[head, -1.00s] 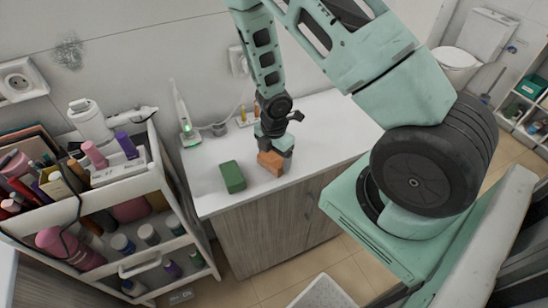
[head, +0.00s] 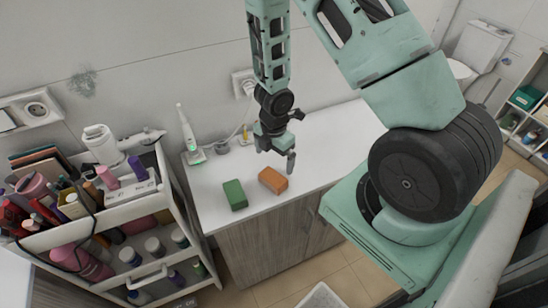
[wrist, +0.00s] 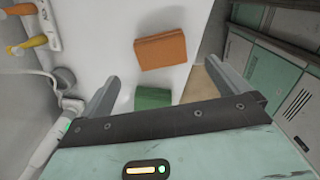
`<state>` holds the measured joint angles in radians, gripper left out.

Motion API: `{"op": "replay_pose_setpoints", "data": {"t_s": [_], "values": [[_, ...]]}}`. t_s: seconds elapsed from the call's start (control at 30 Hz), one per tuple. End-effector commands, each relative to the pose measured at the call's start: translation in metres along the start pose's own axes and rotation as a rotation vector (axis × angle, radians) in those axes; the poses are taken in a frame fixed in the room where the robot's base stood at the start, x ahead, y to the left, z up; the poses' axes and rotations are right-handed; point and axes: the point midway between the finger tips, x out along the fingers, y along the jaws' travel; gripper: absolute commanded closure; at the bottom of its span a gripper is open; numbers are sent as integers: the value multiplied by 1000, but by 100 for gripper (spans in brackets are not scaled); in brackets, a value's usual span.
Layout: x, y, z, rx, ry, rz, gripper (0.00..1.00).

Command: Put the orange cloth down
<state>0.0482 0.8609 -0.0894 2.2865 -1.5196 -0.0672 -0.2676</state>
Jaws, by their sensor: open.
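The orange cloth (head: 272,180), a folded block shape, lies flat on the white counter (head: 330,125). It also shows in the wrist view (wrist: 161,49), beyond my fingertips and apart from them. My gripper (head: 276,157) is open and empty, raised above the counter just behind and over the cloth. In the wrist view my two fingers (wrist: 168,90) are spread wide with nothing between them touching. A green cloth (head: 235,194) lies on the counter to the left of the orange one, with a gap between them; in the wrist view it is partly hidden by my gripper (wrist: 153,97).
A white cart (head: 150,225) full of bottles and cosmetics stands left of the counter. An electric toothbrush (head: 187,133) stands on its lit base at the counter's back left. The counter's right part is clear. A toilet (head: 482,50) is at the far right.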

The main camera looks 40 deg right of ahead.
Motion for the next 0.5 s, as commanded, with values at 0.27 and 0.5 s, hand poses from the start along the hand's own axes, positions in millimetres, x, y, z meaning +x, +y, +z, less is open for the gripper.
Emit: {"op": "replay_pose_setpoints", "data": {"t_s": [0.27, 0.5], "values": [[-28, 0, 0, 1, -1, -1, 0], [-60, 18, -20, 92, -35, 60, 0]]}}
